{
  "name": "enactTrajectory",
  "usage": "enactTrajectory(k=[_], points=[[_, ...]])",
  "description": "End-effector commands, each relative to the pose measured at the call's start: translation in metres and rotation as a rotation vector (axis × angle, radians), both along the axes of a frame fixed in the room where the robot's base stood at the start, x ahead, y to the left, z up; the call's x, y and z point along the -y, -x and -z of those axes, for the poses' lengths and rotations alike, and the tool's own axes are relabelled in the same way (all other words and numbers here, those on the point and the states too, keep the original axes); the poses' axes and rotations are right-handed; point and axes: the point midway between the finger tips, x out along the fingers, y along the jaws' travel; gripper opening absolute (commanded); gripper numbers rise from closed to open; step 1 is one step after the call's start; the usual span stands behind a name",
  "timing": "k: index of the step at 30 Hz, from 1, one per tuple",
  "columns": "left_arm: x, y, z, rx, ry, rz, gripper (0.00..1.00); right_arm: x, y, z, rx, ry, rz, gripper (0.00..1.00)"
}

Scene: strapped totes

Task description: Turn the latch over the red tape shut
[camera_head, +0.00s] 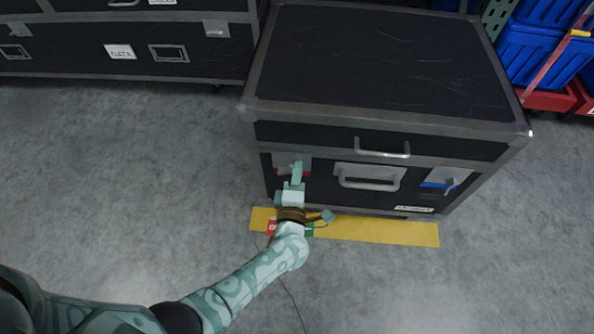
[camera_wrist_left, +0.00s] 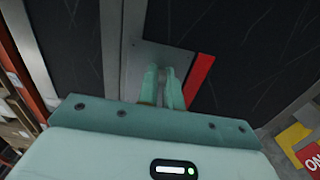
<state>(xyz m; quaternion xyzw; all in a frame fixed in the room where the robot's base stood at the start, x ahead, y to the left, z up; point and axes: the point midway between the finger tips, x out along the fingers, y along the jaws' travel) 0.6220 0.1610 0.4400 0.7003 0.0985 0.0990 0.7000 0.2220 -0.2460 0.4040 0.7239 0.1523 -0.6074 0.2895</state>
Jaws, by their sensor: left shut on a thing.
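The black case (camera_head: 376,60) with metal edges has two latches on its front. The left latch's metal plate (camera_head: 282,158) sits over red tape (camera_head: 279,171); the plate (camera_wrist_left: 148,55) and the red tape (camera_wrist_left: 201,80) also show in the left wrist view. My left gripper (camera_head: 297,168) is at this latch, its fingers (camera_wrist_left: 165,84) closed on the latch's handle, which they mostly hide. The handle's exact angle cannot be told. The right latch (camera_head: 447,186) sits over blue tape (camera_head: 436,184). My right gripper is not in view.
A pull handle (camera_head: 369,183) is between the latches, and another handle (camera_head: 382,153) is above it. Blue totes (camera_head: 535,55) stand at right. Grey floor is clear at left.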

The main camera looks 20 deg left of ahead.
Motion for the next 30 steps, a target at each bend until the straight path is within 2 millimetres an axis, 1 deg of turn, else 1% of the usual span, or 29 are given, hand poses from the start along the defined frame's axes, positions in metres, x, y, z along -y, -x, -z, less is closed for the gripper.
enactTrajectory(k=[1, 14, 15, 17, 18, 30], points=[[0.0017, 0.0018, 0.0029, -0.009, -0.005, 0.003, 0.00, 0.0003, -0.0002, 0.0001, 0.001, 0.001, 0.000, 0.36], [0.0017, 0.0021, 0.0035, -0.013, -0.016, 0.004, 0.00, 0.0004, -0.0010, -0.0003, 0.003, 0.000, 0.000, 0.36], [0.0017, 0.0021, 0.0036, -0.013, -0.016, 0.004, 0.10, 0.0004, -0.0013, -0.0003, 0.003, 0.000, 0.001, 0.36], [0.0017, 0.0019, 0.0034, -0.012, -0.015, 0.004, 0.27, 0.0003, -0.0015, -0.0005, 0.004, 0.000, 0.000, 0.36], [0.0014, 0.0018, 0.0031, -0.012, -0.015, 0.003, 0.29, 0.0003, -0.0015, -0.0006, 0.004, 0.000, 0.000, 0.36], [0.0009, 0.0023, 0.0011, -0.007, -0.014, 0.001, 0.29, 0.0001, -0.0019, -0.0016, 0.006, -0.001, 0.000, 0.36]])
